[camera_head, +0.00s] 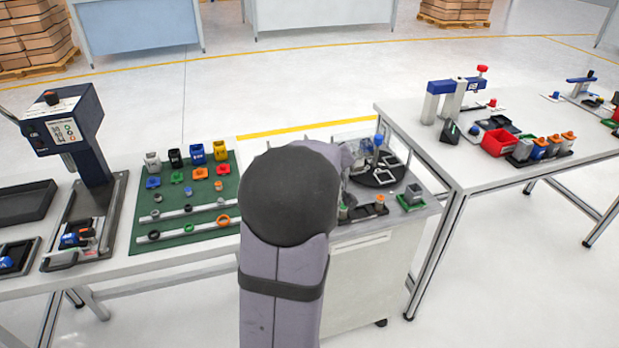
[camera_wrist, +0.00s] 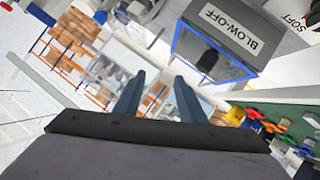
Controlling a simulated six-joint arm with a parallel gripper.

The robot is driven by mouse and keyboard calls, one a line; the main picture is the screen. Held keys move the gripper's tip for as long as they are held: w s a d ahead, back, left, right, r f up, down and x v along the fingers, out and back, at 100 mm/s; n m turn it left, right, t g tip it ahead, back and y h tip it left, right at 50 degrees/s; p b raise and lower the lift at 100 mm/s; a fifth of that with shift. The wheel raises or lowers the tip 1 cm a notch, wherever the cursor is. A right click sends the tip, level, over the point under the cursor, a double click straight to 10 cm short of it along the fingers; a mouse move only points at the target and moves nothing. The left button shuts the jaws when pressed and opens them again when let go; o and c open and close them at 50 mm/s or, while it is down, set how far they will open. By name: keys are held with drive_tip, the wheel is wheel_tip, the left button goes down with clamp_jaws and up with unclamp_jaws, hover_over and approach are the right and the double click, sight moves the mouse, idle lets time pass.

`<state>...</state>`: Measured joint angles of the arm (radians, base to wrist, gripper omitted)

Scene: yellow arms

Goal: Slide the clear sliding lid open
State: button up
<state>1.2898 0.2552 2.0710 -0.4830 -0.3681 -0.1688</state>
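My gripper shows in the wrist view (camera_wrist: 160,80) with its two blue-grey fingers apart and nothing between them. Up and right of the fingertips is a grey box (camera_wrist: 238,28) labelled BLOW-OFF. A clear panel with blue edges (camera_wrist: 190,48) covers its lower side, and a dark shape shows behind it. This may be the clear lid; I cannot tell how far it is open or whether a finger touches it. In the camera_head view my own arm hides the gripper and much of the station behind it.
A black round plate (camera_head: 378,176) stands just right of my arm. A green board (camera_head: 185,215) with coloured parts lies to the left, beside a blue press (camera_head: 70,130). Another table (camera_head: 500,120) on the right carries a red bin (camera_head: 498,143) and fixtures.

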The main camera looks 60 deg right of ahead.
drive_tip(key=f+b, duration=0.1)
drive_tip(key=w+a+f+m+t+h+b, duration=0.1)
drive_tip(key=b, duration=0.1)
drive_tip(key=w+a+f+m+t+b, duration=0.1)
drive_tip(key=b, duration=0.1)
drive_tip(key=shift+w+f+h, duration=0.15)
drive_tip(key=shift+f+h, duration=0.15)
drive_tip(key=shift+f, duration=0.1)
drive_tip(key=shift+w+a+f+m+t+h+b, duration=0.1)
drive_tip(key=shift+a+m+t+h+b, duration=0.25)
drive_tip(key=shift+t+b, duration=0.2)
drive_tip(key=f+m, duration=0.1)
drive_tip(key=s+a+f+m+h+b, duration=0.1)
drive_tip(key=a+m+b, duration=0.1)
drive_tip(key=shift+s+a+f+h, duration=0.25)
drive_tip(key=shift+f, duration=0.15)
drive_tip(key=shift+d, duration=0.1)
drive_tip(key=shift+p+x, duration=0.45)
drive_tip(key=shift+x, duration=3.15)
drive_tip(key=shift+w, duration=0.1)
clamp_jaws()
